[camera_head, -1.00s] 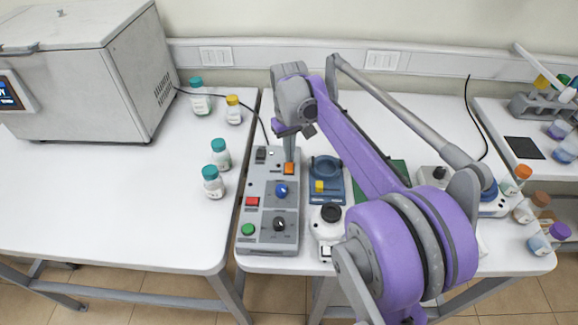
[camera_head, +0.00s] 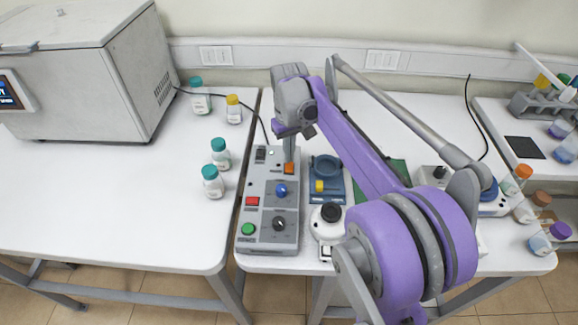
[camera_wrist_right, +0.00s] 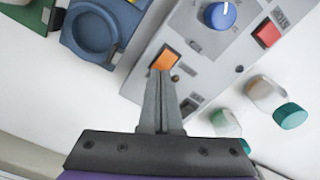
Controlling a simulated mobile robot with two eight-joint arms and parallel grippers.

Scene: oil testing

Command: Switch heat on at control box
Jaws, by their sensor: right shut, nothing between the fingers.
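The grey control box (camera_head: 262,212) stands on the table left of my right arm. It carries an orange rocker switch (camera_head: 290,169), a blue knob (camera_head: 281,190), a red switch (camera_head: 252,201), a black knob (camera_head: 279,223) and a green button (camera_head: 248,229). My right gripper (camera_head: 289,160) points down over the orange switch, shut and empty. In the right wrist view the closed fingertips (camera_wrist_right: 161,72) are at the edge of the orange switch (camera_wrist_right: 166,58); whether they touch it is unclear. The control box (camera_wrist_right: 205,50) also shows there. My left gripper is not in view.
A blue device (camera_head: 327,172) and a white device with a black knob (camera_head: 330,214) stand close to the right of the box. Several capped bottles, one teal-capped (camera_head: 213,184), stand to the left. A large grey chest (camera_head: 80,70) is at the back left.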

